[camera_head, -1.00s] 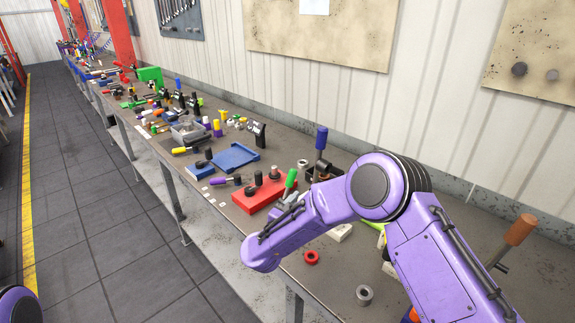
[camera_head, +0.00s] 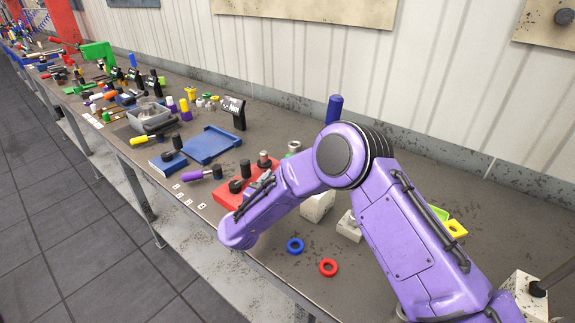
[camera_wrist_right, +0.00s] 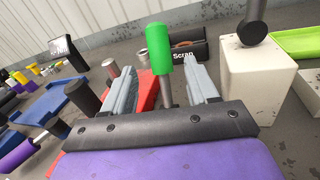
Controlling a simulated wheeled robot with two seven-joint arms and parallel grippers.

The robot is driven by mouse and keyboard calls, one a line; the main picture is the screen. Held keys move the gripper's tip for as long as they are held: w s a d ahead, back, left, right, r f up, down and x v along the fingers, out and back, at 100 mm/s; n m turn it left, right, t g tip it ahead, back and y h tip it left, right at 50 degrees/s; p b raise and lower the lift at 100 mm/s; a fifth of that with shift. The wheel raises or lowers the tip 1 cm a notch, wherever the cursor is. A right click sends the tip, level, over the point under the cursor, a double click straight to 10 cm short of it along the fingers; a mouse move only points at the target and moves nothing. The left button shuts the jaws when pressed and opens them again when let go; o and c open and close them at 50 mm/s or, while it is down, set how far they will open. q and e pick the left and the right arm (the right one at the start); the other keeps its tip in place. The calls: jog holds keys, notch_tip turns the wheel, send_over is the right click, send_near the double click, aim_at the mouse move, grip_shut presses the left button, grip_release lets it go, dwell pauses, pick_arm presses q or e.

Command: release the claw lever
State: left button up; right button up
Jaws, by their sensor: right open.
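The green-handled lever (camera_wrist_right: 159,50) stands nearly upright in the right wrist view, its thin metal rod running down behind my gripper's edge. My right gripper (camera_wrist_right: 164,85) is open, with one grey finger on each side of the lever. Gaps show between the handle and both fingers; I cannot tell how deep it sits between them. A red base (camera_wrist_right: 147,90) shows behind the fingers, and also in the head view (camera_head: 232,194). In the head view my right arm hides the gripper and most of the lever. My left gripper is not in view.
A white block with a black lever (camera_wrist_right: 255,85) stands close right of the gripper, and a black "Scrap" bin (camera_wrist_right: 190,52) behind. A blue tray (camera_head: 210,145) lies left. A blue ring (camera_head: 295,246) and a red ring (camera_head: 328,267) lie near the bench's front edge.

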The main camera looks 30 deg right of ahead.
jog(key=p+x, duration=0.3)
jog(key=x, duration=0.5)
jog(key=shift+w+d+r, duration=0.15)
jog(key=shift+d+r, duration=0.05)
jog(key=shift+d, duration=0.05)
jog(key=shift+w+d+f, duration=0.1)
jog(key=shift+w+d, duration=0.3)
grip_shut()
jog(key=a+t+h+b, duration=0.1)
jog(key=b, duration=0.3)
jog(key=s+a+n+t+h+b, duration=0.1)
jog(key=a+b, duration=0.1)
jog(key=b, duration=0.1)
jog(key=shift+s+r+b, duration=0.15)
jog(key=shift+r+b, duration=0.1)
jog(key=shift+b, duration=0.15)
jog(key=shift+s+a+r+t+h+b, duration=0.1)
jog(key=shift+a+r+t+h+b, duration=0.1)
jog(key=shift+t+h+b, duration=0.15)
jog(key=shift+r, duration=0.2)
jog(key=shift+a+r+h, duration=0.1)
jog(key=shift+r+h, duration=0.05)
jog(key=shift+h, duration=0.1)
